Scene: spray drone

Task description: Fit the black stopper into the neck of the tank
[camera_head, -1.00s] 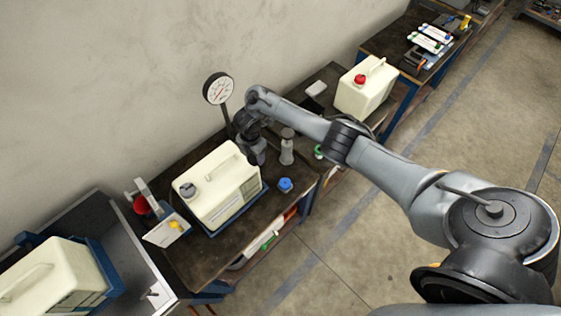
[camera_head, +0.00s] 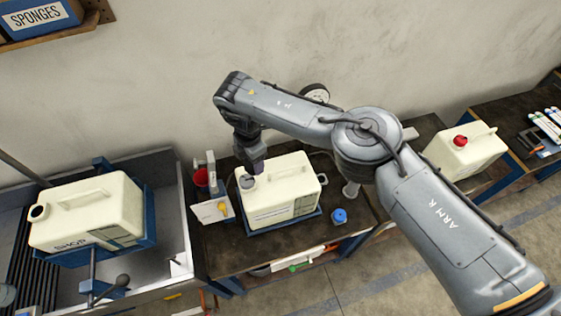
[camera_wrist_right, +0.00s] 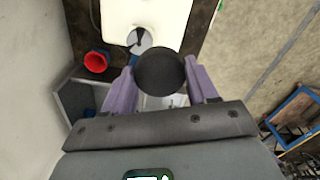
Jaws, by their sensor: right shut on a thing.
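The cream tank (camera_head: 282,193) stands on the dark bench in the head view, with its grey neck (camera_head: 246,181) at its left end. My right gripper (camera_head: 258,167) points down close beside and above that neck. In the right wrist view, the purple fingers of my right gripper (camera_wrist_right: 160,85) are shut on the round black stopper (camera_wrist_right: 158,72). Beyond the stopper the tank's grey neck (camera_wrist_right: 139,40) shows, with a dark shape in it, partly covered. The stopper appears apart from the neck. My left gripper is in neither view.
A second cream tank (camera_head: 85,215) with an open neck sits in the metal sink at left. A red cup (camera_head: 201,177) and a white card stand left of the middle tank. A blue cap (camera_head: 339,215) lies at its right. A red-capped tank (camera_head: 466,152) stands farther right.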

